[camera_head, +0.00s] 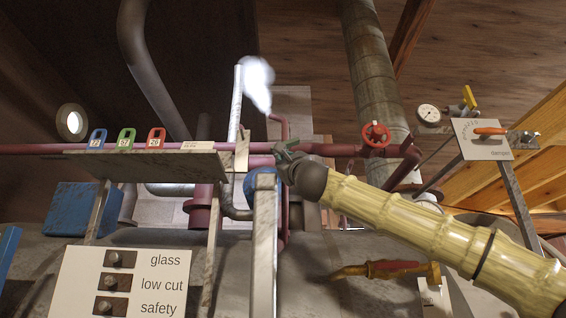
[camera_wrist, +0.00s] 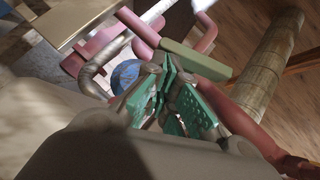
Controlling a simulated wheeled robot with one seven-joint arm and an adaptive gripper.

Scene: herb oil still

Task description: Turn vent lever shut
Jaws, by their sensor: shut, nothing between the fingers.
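My gripper (camera_head: 287,157) is shut and empty at the pipes in the middle of the head view. Its green-padded fingers also show in the wrist view (camera_wrist: 167,84). Just beyond the fingertips there, an olive-green bar (camera_wrist: 196,61) lies across the pink pipes; whether it is the vent lever, and whether the fingers touch it, I cannot tell. In the head view a pale upright pipe (camera_head: 235,105) stands left of my gripper, with white steam (camera_head: 257,84) beside its top. A pale flat piece (camera_head: 241,150) hangs at its foot.
A red valve wheel (camera_head: 376,134) sits on the pipe to the right. A damper panel (camera_head: 482,139) has an orange handle (camera_head: 490,131). A shelf (camera_head: 150,165) and a labelled panel (camera_head: 120,285) are at left. A grey post (camera_head: 264,245) stands below my gripper.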

